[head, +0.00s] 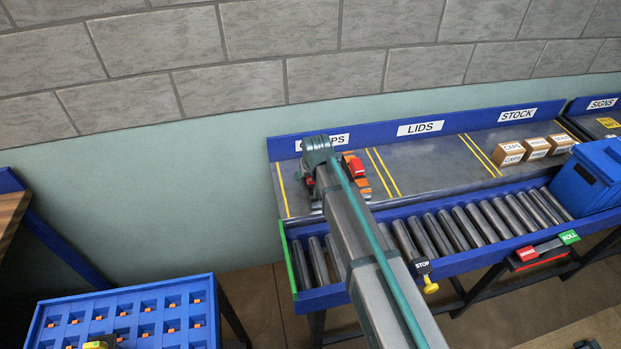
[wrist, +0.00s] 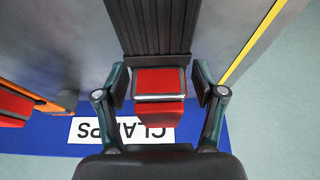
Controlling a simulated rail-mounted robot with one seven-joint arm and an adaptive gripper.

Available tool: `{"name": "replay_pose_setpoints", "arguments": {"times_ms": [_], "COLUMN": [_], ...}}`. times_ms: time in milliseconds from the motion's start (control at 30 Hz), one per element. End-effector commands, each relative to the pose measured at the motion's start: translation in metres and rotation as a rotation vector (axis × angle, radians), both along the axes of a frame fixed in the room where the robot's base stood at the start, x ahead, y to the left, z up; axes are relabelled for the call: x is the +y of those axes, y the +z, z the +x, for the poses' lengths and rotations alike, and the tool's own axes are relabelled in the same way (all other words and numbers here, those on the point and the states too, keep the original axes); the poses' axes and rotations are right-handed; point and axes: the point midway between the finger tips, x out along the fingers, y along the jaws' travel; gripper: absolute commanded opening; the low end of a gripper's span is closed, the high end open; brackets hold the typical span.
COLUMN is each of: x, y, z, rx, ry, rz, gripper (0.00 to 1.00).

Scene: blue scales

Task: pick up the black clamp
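In the wrist view the black clamp (wrist: 152,25) has a dark ribbed body that runs up out of the top of the picture, with a red block (wrist: 160,82) at its near end. My gripper (wrist: 160,82) is open, with one finger on each side of the clamp's near end. In the head view my arm covers most of the clamp spot, and the fingertips are hidden. A small red part (head: 309,181) shows just left of my arm.
Red and orange clamps (head: 356,168) lie close to the right of my arm, on the shelf under the "CLAMPS" label (wrist: 122,130). Small labelled boxes (head: 535,148) stand further right. A roller conveyor (head: 470,225) runs in front of the shelf. A blue slotted tray (head: 130,315) is at lower left.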

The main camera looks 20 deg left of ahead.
Motion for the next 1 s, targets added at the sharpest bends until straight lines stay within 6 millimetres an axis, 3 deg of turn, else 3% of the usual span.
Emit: {"name": "replay_pose_setpoints", "arguments": {"times_ms": [33,300,400,767,1000], "x": [0.0,0.0,0.0,0.0,0.0], "y": [0.0,0.0,0.0,0.003,0.017], "z": [0.0,0.0,0.0,0.0,0.0], "rx": [0.0,0.0,0.0,-0.001,-0.003], "ry": [0.0,0.0,0.0,0.0,0.0], "rz": [0.0,0.0,0.0,0.001,0.002], "gripper": [0.57,0.12,0.0,0.0,0.0]}}
